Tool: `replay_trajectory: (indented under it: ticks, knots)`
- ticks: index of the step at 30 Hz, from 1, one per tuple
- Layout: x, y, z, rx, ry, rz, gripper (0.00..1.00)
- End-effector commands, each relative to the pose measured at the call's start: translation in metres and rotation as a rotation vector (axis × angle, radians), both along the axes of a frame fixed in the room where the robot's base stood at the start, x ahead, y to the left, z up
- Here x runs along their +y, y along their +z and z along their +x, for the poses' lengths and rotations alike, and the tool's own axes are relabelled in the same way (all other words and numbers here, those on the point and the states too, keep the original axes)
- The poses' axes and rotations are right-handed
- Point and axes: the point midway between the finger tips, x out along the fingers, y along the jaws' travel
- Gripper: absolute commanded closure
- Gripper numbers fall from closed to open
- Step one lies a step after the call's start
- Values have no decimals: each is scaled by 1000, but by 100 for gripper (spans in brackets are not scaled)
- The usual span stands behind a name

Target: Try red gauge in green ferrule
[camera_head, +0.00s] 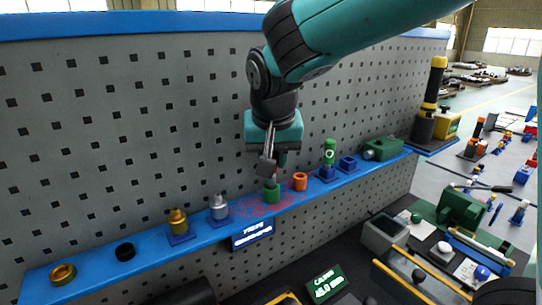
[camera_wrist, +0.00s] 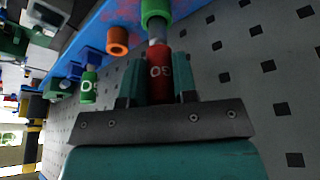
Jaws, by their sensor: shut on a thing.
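My gripper (camera_head: 270,158) is shut on the red gauge (camera_wrist: 159,75), gripped by its numbered body between the two fingers. The gauge's grey pin (camera_wrist: 156,38) points at the green ferrule (camera_wrist: 155,10). In the head view the green ferrule (camera_head: 271,195) stands on the blue shelf, directly below my gripper. The gauge is mostly hidden there by the fingers. The pin's end meets the ferrule's near rim in the wrist view; I cannot tell whether it is inside the bore.
An orange ferrule (camera_head: 300,182) stands close right of the green one. Beyond it are a green gauge (camera_head: 329,152) in a blue holder and an empty-looking blue holder (camera_head: 348,164). Silver (camera_head: 218,207) and gold (camera_head: 177,220) pieces stand left. The pegboard (camera_head: 130,130) rises behind.

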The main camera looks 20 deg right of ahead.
Motion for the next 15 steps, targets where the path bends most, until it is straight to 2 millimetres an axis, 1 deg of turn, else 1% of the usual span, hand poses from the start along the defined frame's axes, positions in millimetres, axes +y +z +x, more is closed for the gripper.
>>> replay_trajectory:
  ticks: [15]
  knots:
    - [0, -8, 0, 0, 0, 0, 100]
